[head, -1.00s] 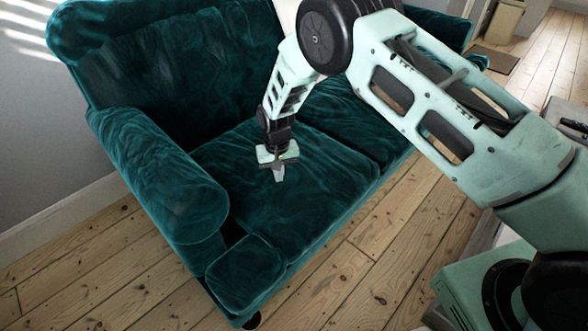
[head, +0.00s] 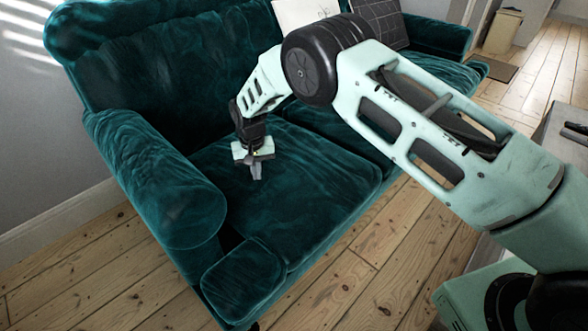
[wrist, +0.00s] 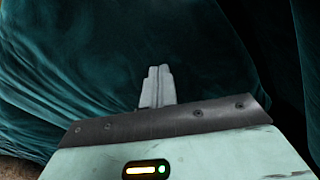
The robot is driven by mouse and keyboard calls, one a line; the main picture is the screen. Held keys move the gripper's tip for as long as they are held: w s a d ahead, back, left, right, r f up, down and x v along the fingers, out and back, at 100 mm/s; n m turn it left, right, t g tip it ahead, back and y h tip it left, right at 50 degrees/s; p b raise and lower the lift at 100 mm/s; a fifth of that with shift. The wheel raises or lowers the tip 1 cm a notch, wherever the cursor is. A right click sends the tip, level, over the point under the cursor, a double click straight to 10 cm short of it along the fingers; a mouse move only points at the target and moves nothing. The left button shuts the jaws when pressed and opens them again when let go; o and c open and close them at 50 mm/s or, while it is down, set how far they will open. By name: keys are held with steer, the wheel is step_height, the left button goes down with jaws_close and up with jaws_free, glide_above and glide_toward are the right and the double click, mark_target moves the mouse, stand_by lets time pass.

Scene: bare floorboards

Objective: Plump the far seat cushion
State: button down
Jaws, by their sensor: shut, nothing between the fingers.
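A dark teal velvet sofa has two seat cushions. The left one (head: 310,185) lies in full view in the head view, flat and slightly creased. The other seat cushion (head: 345,132), farther back to the right, is largely hidden behind my arm. My gripper (head: 256,172) is shut and empty, fingers pointing down over the left part of the left cushion. I cannot tell whether the fingertips touch it. In the wrist view the closed fingers (wrist: 156,86) show against creased teal velvet (wrist: 70,60).
The sofa's rounded armrest (head: 160,180) rises left of my gripper, and the backrest (head: 170,80) stands behind it. A white pillow (head: 300,12) and a dark checked pillow (head: 375,22) lie at the far end. Bare floorboards (head: 370,260) run along the front.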

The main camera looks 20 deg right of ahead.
mark_target(258, 185)
steer(key=shift+f+b, duration=0.8)
steer(key=shift+f, duration=0.75)
steer(key=shift+r+p, duration=1.05)
steer(key=shift+r, duration=0.45)
step_height(258, 185, up, 6)
steer(key=p, duration=0.4)
